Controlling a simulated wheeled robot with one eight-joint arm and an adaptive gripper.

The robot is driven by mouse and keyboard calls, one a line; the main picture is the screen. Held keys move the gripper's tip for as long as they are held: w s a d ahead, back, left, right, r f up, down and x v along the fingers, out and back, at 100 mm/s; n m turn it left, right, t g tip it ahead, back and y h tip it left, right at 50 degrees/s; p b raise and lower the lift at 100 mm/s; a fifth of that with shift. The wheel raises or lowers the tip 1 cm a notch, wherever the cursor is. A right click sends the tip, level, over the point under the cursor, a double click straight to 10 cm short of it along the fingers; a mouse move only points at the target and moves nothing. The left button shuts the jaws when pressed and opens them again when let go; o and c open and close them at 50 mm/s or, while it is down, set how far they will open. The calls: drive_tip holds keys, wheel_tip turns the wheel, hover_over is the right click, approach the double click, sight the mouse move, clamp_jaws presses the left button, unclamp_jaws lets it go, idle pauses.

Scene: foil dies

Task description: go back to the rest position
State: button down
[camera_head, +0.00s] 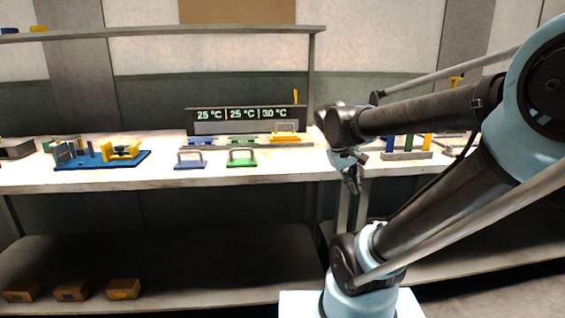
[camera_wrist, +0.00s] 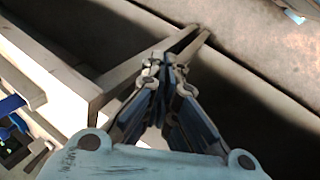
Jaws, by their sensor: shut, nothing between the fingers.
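My gripper (camera_head: 353,180) hangs in front of the bench edge in the head view, fingers pointing down. It is shut and holds nothing. In the wrist view the two fingers (camera_wrist: 162,70) meet at the tips, over the gap beside the bench. My arm folds across the right side of the head view and hides part of the bench there.
The white bench (camera_head: 100,178) holds a blue die (camera_head: 189,160), a green die (camera_head: 241,158), a yellow die (camera_head: 285,134) and a blue fixture (camera_head: 102,155). A temperature display (camera_head: 245,119) stands behind. Small boxes (camera_head: 123,289) sit on the lower shelf (camera_head: 200,275).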

drive_tip(key=s+a+f+m+y, duration=0.3)
drive_tip(key=s+f+y, duration=0.1)
drive_tip(key=s+f, duration=0.6)
drive_tip(key=shift+s+a+f, duration=0.15)
drive_tip(key=shift+a+f, duration=0.05)
drive_tip(key=shift+f, duration=0.2)
